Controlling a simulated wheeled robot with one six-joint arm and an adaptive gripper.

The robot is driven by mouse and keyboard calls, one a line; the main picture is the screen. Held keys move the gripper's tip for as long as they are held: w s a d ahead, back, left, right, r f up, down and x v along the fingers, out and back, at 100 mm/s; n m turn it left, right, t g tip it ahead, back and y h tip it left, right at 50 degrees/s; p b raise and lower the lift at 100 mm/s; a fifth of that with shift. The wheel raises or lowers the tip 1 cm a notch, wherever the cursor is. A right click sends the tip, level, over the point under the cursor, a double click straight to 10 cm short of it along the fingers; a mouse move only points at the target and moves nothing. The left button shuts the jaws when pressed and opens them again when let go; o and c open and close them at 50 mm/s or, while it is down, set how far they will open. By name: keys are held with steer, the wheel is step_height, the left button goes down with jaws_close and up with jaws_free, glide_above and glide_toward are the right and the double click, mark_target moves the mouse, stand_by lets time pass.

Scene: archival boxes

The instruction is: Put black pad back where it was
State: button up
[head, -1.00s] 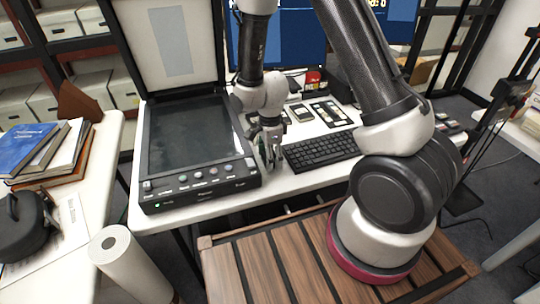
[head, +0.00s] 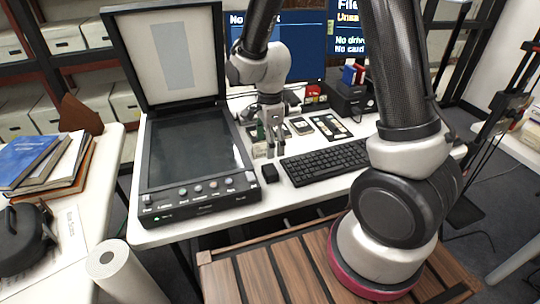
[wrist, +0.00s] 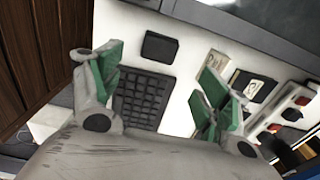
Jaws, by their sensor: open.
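A small black block (head: 270,174), which looks like the black pad, lies on the white table between the open scanner and the left end of the keyboard (head: 325,161). In the wrist view the black block (wrist: 159,46) lies flat beyond the fingertips, just off the keyboard's end (wrist: 140,97). My gripper (head: 270,148) is above the table, behind and above the block in the head view. In the wrist view my gripper (wrist: 163,66) shows its green-padded fingers spread wide with nothing between them.
The scanner (head: 195,145) stands close on the left, its lid (head: 170,60) raised. Small drives and cards (head: 330,127) lie behind the keyboard, with a red item (head: 313,93) and a black dock (head: 350,95) further back. A strip of white table around the block is clear.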

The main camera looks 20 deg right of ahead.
steer(key=s+d+r+n+t, duration=0.1)
steer(key=s+d+r+n, duration=0.25)
steer(key=r, duration=0.45)
steer(key=s+d+r+n+t, duration=0.1)
steer(key=s+d+r+n, duration=0.2)
steer(key=d+r+n, duration=0.35)
steer(key=s+d+r+n+t, duration=0.2)
steer(key=s+d+r+n, duration=0.3)
steer(key=s+r+n, duration=0.3)
steer(key=s+r, duration=0.1)
steer(key=s, duration=0.3)
steer(key=shift+s+r, duration=0.15)
steer(key=shift+s, duration=0.15)
